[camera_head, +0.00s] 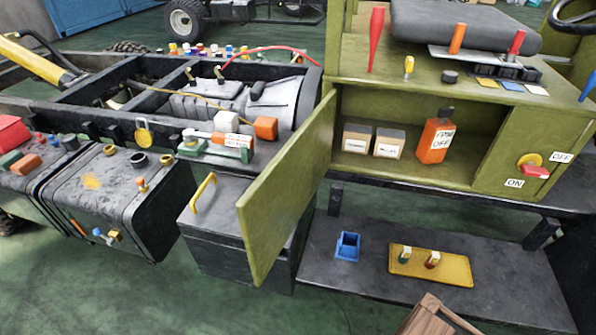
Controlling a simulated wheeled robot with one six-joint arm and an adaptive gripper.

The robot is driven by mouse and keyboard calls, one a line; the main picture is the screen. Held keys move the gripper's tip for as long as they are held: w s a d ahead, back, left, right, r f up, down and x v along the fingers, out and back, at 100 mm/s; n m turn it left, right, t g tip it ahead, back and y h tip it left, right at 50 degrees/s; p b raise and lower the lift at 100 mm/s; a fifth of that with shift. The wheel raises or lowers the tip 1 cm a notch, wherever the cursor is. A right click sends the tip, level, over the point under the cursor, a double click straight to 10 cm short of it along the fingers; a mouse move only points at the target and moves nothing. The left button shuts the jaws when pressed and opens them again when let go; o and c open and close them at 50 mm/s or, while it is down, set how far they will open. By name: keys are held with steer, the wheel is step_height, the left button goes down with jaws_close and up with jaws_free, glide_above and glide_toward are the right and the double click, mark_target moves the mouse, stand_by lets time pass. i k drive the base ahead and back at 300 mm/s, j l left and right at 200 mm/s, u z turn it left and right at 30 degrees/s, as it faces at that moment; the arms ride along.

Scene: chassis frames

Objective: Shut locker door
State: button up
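The locker (464,103) is an olive-green compartment right of the middle, with its front open. Its door (285,195) is a flat green panel standing wide open, hinged at the locker's left side and swung out toward me. Inside the locker stand an orange canister (435,140) with a white label and two small boxes, one on the left (356,138) and one on the right (389,143). My gripper is not in view.
A black box with a yellow handle (203,192) stands just left of the door. A red switch (533,168) is right of the opening. Below, a dark shelf holds a blue holder (347,246) and a yellow tray (400,268). A brown wooden object (425,317) shows at the bottom edge.

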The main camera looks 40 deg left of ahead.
mark_target(269, 210)
steer(key=k+j+u, duration=0.1)
steer(key=j+u, duration=0.7)
steer(key=u, duration=0.15)
steer(key=k+j, duration=0.1)
steer(key=j, duration=0.4)
steer(key=j+z, duration=0.1)
steer(key=j, duration=0.4)
steer(key=j+z, duration=0.45)
steer(key=k+j+z, duration=0.1)
steer(key=k+z, duration=0.45)
steer(key=k, duration=0.15)
